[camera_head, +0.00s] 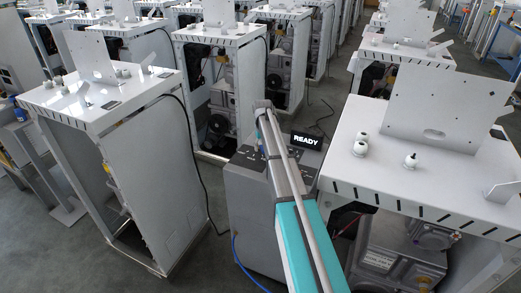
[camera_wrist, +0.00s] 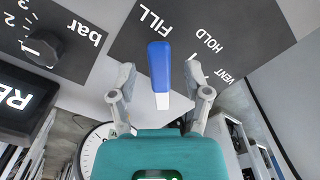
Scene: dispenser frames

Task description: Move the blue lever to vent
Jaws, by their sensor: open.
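The blue lever (camera_wrist: 159,66) shows in the wrist view, with a blue handle and a pale lower end. Its blue end lies by the word FILL (camera_wrist: 155,20) on a dark panel (camera_wrist: 185,18); HOLD (camera_wrist: 210,40) and VENT (camera_wrist: 228,75) are to the right. My gripper (camera_wrist: 160,80) is open, with one finger on each side of the lever and visible gaps between. In the head view, my arm reaches over the grey cabinet (camera_head: 247,190) with the READY display (camera_head: 307,140); the lever cannot be made out there.
In the wrist view, a black knob (camera_wrist: 42,48) marked bar and a display (camera_wrist: 22,100) are left, and a round gauge (camera_wrist: 95,145) is below. White dispenser frames (camera_head: 95,100) stand left and right (camera_head: 380,175) of the cabinet in the head view.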

